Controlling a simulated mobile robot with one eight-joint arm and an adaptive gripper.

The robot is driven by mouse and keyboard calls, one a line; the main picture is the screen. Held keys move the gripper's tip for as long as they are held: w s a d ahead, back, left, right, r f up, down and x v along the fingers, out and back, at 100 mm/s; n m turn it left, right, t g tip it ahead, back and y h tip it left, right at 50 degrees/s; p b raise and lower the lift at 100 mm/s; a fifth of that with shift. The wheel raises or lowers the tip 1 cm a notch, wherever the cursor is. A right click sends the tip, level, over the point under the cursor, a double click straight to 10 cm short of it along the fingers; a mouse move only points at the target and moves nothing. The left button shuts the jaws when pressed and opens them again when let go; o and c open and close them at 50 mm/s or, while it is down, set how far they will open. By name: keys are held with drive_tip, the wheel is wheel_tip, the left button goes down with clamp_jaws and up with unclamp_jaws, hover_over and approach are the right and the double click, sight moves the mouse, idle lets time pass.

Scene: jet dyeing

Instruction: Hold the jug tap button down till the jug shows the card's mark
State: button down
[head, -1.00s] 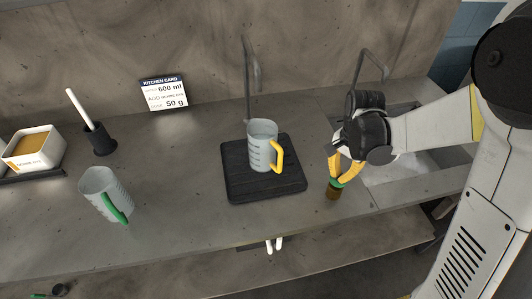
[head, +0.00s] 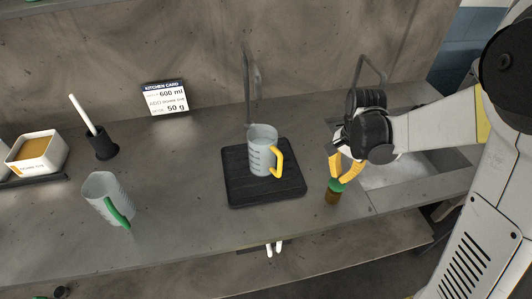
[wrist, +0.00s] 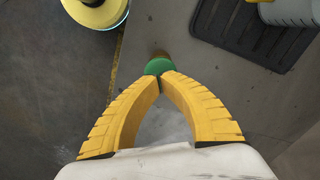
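The clear jug with a yellow handle (head: 262,152) stands upright on a black mat (head: 235,190), below a thin grey tap (head: 247,85). Its side has dark marks, but I cannot read the water level. A green-topped button on a brown post (head: 334,197) stands right of the mat; its green top (wrist: 158,67) also shows in the wrist view. My gripper (head: 338,177) has its yellow fingers together, with the tips at the green top, seemingly touching it. I cannot tell how far the button is pressed. The kitchen card (head: 165,97) at the back reads 600 ml and 50 g.
A second jug with a green handle (head: 106,198) stands at the left. A black holder with a white stick (head: 101,143) and a white box (head: 37,155) stand further back left. A sink (head: 400,172) lies behind my gripper.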

drive_tip(key=shift+f, duration=0.1)
wheel_tip(320, 180, up, 5)
drive_tip(key=p, duration=0.3)
drive_tip(key=shift+p, duration=0.3)
drive_tip(key=shift+w, duration=0.1)
drive_tip(key=s+r+n+t+b, duration=0.2)
drive_tip(key=s+n+t+b, duration=0.1)
drive_tip(key=s, duration=0.4)
drive_tip(key=s+r+n+t+b, duration=0.2)
drive_tip(key=s+n+t+b, duration=0.2)
drive_tip(key=s+n+b, duration=0.2)
drive_tip(key=shift+s+a+r+b, duration=0.15)
drive_tip(key=shift+s+r+b, duration=0.15)
drive_tip(key=shift+s+b, duration=0.25)
